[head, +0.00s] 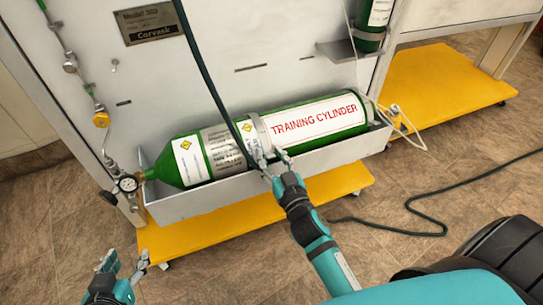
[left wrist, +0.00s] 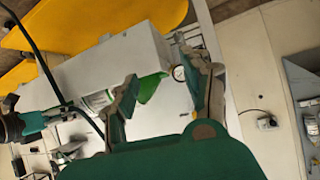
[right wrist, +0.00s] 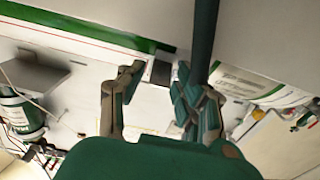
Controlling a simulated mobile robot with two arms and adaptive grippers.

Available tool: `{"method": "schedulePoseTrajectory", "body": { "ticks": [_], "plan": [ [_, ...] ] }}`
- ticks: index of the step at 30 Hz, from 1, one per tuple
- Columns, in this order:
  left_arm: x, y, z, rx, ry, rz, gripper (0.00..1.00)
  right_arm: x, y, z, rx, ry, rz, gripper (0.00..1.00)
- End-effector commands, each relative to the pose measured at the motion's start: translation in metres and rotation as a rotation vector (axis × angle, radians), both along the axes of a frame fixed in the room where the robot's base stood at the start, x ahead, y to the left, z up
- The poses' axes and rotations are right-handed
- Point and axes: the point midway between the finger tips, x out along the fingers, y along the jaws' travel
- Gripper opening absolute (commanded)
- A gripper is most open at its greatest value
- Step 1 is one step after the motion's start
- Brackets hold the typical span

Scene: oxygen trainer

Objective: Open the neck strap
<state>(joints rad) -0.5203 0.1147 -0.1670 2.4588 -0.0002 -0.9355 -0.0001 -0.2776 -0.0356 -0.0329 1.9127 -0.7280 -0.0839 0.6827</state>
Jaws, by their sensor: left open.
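A green cylinder (head: 195,160) marked "TRAINING CYLINDER" lies on its side in a grey trough (head: 190,204). A light grey strap (head: 262,131) wraps around it near the middle; its lower front is partly hidden by my right gripper. My right gripper (head: 271,161) is at the strap's front lower part, its fingers apart. In the right wrist view, a dark square piece (right wrist: 161,72) shows between the fingertips; I cannot tell if they touch it. My left gripper (head: 122,264) is open and empty, low at the left, apart from the cylinder.
A dark hose (head: 205,75) hangs across the cylinder close to my right gripper. A pressure gauge (head: 127,184) sits at the cylinder's left end. Yellow platforms (head: 215,232) stand low on the floor. A dark cable (head: 425,205) lies on the floor at the right.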

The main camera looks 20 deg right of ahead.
Motion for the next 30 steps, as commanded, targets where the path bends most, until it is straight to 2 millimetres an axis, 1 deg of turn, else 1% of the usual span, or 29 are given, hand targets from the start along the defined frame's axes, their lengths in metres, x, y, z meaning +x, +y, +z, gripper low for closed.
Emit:
{"method": "schedulePoseTrajectory", "body": {
  "ticks": [1, 7, 19, 22, 26, 29, 30],
  "plan": [
    [0.0, 0.0, 0.0, 0.0, 0.0, 0.0, 0.49, 0.0, 0.0, 0.0, 0.0, 0.0, 0.0, 0.26],
    [0.0, 0.0, 0.0, 0.0, 0.001, 0.0, 0.49, 0.0, 0.0, 0.0, 0.0, 0.0, 0.0, 0.0],
    [0.0, 0.0, 0.0, 0.0, 0.004, 0.001, 0.49, 0.0, 0.0, 0.0, -0.001, 0.001, 0.0, 0.0],
    [-0.003, 0.001, -0.002, 0.005, 0.025, 0.002, 0.49, 0.002, 0.0, 0.002, -0.001, 0.004, 0.0, 0.0],
    [-0.017, 0.007, -0.014, 0.027, 0.118, 0.01, 0.49, 0.005, 0.0, 0.005, -0.001, 0.014, 0.0, 0.0],
    [-0.034, 0.013, -0.025, 0.049, 0.22, 0.017, 0.49, 0.01, 0.0, 0.008, 0.0, 0.026, 0.001, 0.0],
    [-0.043, 0.016, -0.03, 0.06, 0.271, 0.02, 0.49, 0.013, 0.0, 0.01, -0.001, 0.032, 0.001, 0.0]
  ]
}}
